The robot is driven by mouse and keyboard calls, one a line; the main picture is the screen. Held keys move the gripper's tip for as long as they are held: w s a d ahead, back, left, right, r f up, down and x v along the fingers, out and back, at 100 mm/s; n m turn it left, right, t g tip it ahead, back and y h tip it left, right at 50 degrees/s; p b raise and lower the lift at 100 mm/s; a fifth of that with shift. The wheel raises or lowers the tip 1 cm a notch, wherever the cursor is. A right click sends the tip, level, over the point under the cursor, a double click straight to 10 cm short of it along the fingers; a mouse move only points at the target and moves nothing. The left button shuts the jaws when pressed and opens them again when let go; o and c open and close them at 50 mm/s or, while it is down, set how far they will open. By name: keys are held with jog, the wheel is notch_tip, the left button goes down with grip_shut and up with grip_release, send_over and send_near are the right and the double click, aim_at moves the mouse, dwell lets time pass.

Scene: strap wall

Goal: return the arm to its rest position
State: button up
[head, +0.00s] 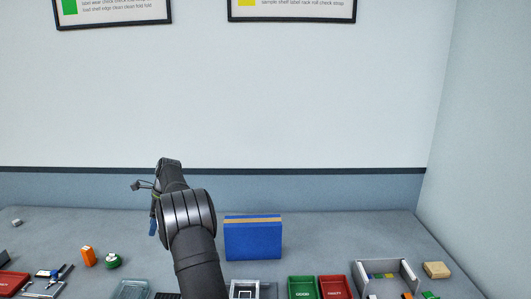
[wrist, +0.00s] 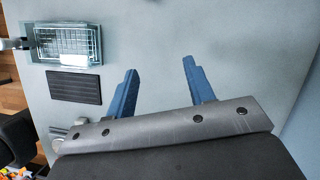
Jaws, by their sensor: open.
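My gripper (wrist: 158,88) shows in the wrist view with its two blue fingers spread apart. Nothing is between them; bare grey table lies beyond. In the head view my arm rises from the bottom middle, and its wrist end is up above the table, left of the blue box. Only a bit of a blue finger (head: 153,226) shows there; the rest of the gripper is hidden behind my arm.
A blue box (head: 253,241) stands right of my arm. Green (head: 302,288) and red (head: 334,287) trays and a grey open box (head: 386,266) are at right. A wire basket (wrist: 66,45) and dark ribbed pad (wrist: 74,87) lie left in the wrist view. The table's back is mostly clear.

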jog(key=s+d+n+g+h, duration=0.1)
jog(key=d+n, duration=0.4)
jog(key=d, duration=0.3)
jog(key=shift+d+r+g, duration=0.3)
jog(key=shift+d, duration=0.05)
jog(key=shift+a, duration=0.15)
jog(key=a+f+m+t+y, duration=0.1)
jog(key=a+m+t, duration=0.1)
jog(key=a+m, duration=0.6)
jog(key=w+a, duration=0.1)
jog(key=a, duration=0.4)
jog(key=shift+a+t, duration=0.4)
jog(key=d+r+n+g+h, duration=0.1)
jog(key=d+n+g, duration=0.2)
jog(key=d+n, duration=0.8)
jog(key=s+a+f+m+t, duration=0.1)
jog(key=a+f+m+t, duration=0.1)
jog(key=a+m, duration=0.6)
jog(key=s+a+f+m+t+y, duration=0.1)
jog(key=a+m, duration=0.7)
jog(key=a, duration=1.1)
notch_tip(320, 180, down, 3)
jog(key=shift+s+a+r+t, duration=0.1)
jog(key=shift+s+a+t, duration=0.1)
jog(key=shift+s+t, duration=0.65)
jog(key=shift+w, duration=0.2)
